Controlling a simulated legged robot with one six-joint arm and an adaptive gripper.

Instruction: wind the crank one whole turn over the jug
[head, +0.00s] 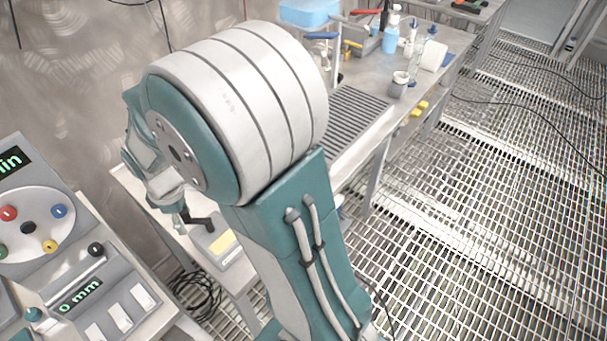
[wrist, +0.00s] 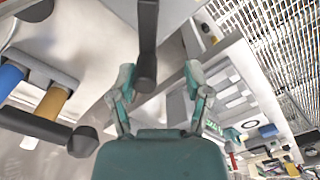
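My gripper (wrist: 159,76) is open in the wrist view, its two teal fingers apart. A dark grey bar with a rounded end, which looks like the crank's handle (wrist: 147,42), reaches down from the top of the view between the fingers. It shows clear gaps to both fingers; whether it lies at their depth I cannot tell. In the head view a small black crank-like part (head: 201,222) shows just below my wrist, and my arm hides much around it. I cannot make out the jug for sure in either view.
A grey panel with coloured knobs (head: 35,225) stands at left in the head view. A workbench (head: 440,48) with bottles is at the back. In the wrist view, a black bar with a round knob (wrist: 82,141) lies left, near yellow and blue cylinders. The grated floor at right is mostly clear.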

